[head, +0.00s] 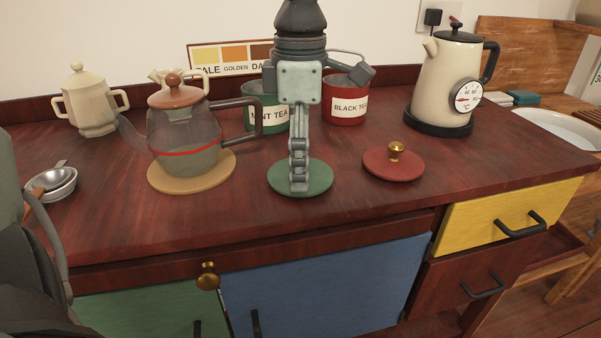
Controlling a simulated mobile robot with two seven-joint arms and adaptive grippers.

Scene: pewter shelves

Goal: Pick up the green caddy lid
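The green caddy lid (318,177) lies flat on the dark red wooden counter, near its front edge. One gripper, which I take to be my right (298,187), points straight down over the middle of the lid. Its fingers are seen edge-on, one in front of the other, so their opening does not show. The fingertips reach down to the lid's centre and hide any knob there. I cannot tell whether they touch it. My other gripper is not in view.
A glass teapot (185,135) on a tan mat stands left of the gripper. A red lid (393,165) with a brass knob lies to the right. Behind are a green mint tea caddy (265,112), a red black tea caddy (345,106) and a cream kettle (447,80).

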